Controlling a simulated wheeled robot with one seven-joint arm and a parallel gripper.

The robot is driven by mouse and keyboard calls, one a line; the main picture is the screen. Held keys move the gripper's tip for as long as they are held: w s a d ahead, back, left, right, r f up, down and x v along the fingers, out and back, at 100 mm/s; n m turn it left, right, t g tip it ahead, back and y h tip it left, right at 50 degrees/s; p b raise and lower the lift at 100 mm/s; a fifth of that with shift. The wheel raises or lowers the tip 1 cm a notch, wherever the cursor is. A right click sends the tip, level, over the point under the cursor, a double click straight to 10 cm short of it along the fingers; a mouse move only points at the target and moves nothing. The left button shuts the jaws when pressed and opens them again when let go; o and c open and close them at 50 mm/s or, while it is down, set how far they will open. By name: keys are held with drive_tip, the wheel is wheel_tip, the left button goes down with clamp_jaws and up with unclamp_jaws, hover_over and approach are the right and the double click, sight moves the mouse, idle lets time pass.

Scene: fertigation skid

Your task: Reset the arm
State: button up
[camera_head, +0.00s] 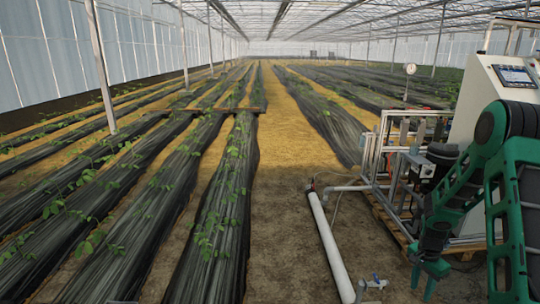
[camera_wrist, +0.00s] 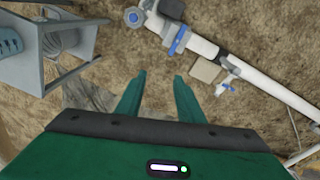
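My green arm comes in from the right edge of the head view, in front of the fertigation skid (camera_head: 402,165). My gripper (camera_head: 428,284) hangs low and points down at the lower right. In the wrist view my gripper (camera_wrist: 160,80) has its two green fingers apart, with only brown soil showing between them. The gripper holds nothing. It is above the ground, left of the white pipe (camera_wrist: 265,93) in the wrist view and clear of it in the picture.
The white pipe (camera_head: 329,245) lies along the soil, with a blue-handled valve (camera_head: 374,281) near its lower end. A blue valve (camera_wrist: 178,40) also shows in the wrist view. A grey metal frame (camera_wrist: 60,45) stands at upper left there. Crop rows under black film (camera_head: 215,220) fill the left.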

drive_tip(key=s+a+r+n, duration=0.1)
drive_tip(key=s+r+n, duration=0.1)
drive_tip(key=s+r, duration=0.7)
drive_tip(key=s+a+r+n, duration=0.2)
drive_tip(key=s+r, duration=0.3)
drive_tip(key=r, duration=0.8)
drive_tip(key=s+a+r+n, duration=0.2)
drive_tip(key=s+a+r, duration=0.2)
drive_tip(key=s, duration=0.5)
drive_tip(key=s+a+r+n+y, duration=0.1)
drive_tip(key=s+a+r, duration=0.2)
drive_tip(key=s, duration=0.7)
drive_tip(key=shift+s+a+r+n, duration=0.15)
drive_tip(key=shift+a+r+n, duration=0.25)
drive_tip(key=shift+r, duration=0.25)
